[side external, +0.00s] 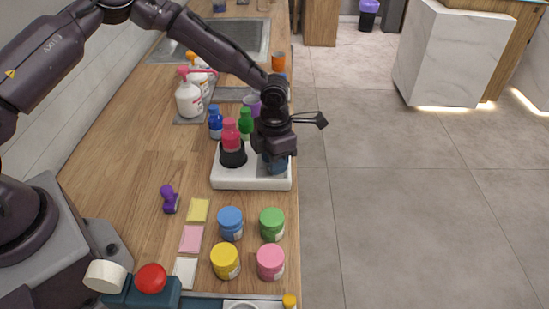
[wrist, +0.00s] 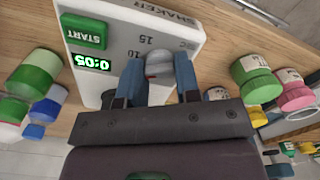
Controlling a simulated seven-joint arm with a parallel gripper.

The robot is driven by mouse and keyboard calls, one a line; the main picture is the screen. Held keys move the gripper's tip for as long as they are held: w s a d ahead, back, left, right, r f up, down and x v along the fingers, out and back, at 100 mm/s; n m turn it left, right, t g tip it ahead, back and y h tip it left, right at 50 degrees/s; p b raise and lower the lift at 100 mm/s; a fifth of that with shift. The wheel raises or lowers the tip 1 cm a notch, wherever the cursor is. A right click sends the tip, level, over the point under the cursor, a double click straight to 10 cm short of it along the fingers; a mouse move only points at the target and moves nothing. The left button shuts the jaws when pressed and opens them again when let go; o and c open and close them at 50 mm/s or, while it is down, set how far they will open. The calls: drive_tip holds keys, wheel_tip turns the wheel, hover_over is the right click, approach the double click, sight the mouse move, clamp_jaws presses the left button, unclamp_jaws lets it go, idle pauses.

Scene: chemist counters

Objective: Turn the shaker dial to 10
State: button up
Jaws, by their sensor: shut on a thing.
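The white shaker (side external: 228,184) stands on the wooden counter; its top panel (wrist: 187,32) fills the upper middle of the wrist view. A green START button (wrist: 84,31) and a display (wrist: 91,62) reading 0:05 are on its left part. The grey dial (wrist: 160,62) sits right of the display, with printed 10 and 15 showing beside it. My gripper (wrist: 158,72) is shut on the dial, one blue finger on each side. Where the dial points is not clear. In the side external view my gripper (side external: 273,150) covers the shaker's right part and hides the dial.
A red-capped bottle (side external: 231,132) stands in the shaker's black holder (side external: 233,155). Blue (side external: 215,122) and green (side external: 246,124) bottles stand behind. Several coloured jars, including a blue one (side external: 230,223), stand in front. The counter's right edge is close to the shaker.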

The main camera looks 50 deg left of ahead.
drive_tip(key=m, duration=0.5)
drive_tip(key=shift+s+m, duration=0.1)
drive_tip(key=shift+m, duration=0.2)
idle(0.4)
drive_tip(key=o, duration=0.9)
wheel_tip(320, 180, up, 13)
drive_tip(key=shift+f, duration=0.1)
